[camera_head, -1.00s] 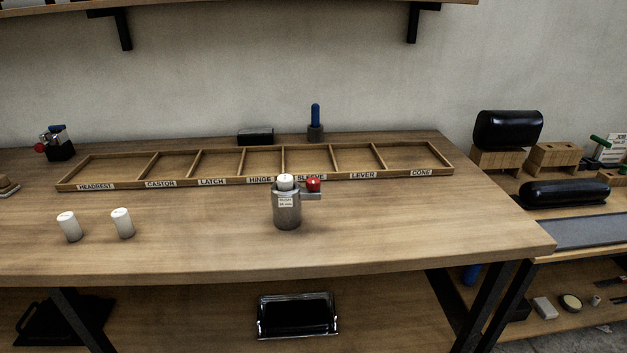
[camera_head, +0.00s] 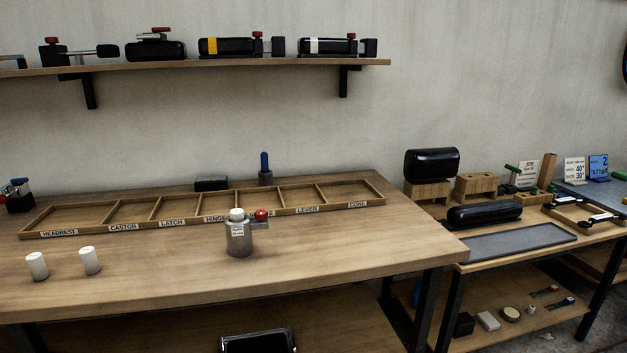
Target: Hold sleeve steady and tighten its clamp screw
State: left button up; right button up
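The metal sleeve (camera_head: 239,241) stands upright on the wooden workbench, right of the middle of the bench front. It has a small white label, and a white cylinder shows in its top. Its clamp screw has a red head (camera_head: 261,215) on a short metal lug on the sleeve's right side. How tight the screw is cannot be told. Neither of my grippers is in view, and nothing is touching the sleeve.
A labelled divided wooden tray (camera_head: 119,229) lies behind the sleeve. A blue-handled tool (camera_head: 265,170) stands behind the tray. A second bench at right holds black cushions (camera_head: 432,163). The bench front right of the sleeve is clear.

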aim_at(261, 214)
jog(key=z, duration=1.35)
jog(key=i, duration=0.95)
jog(key=u, duration=1.2)
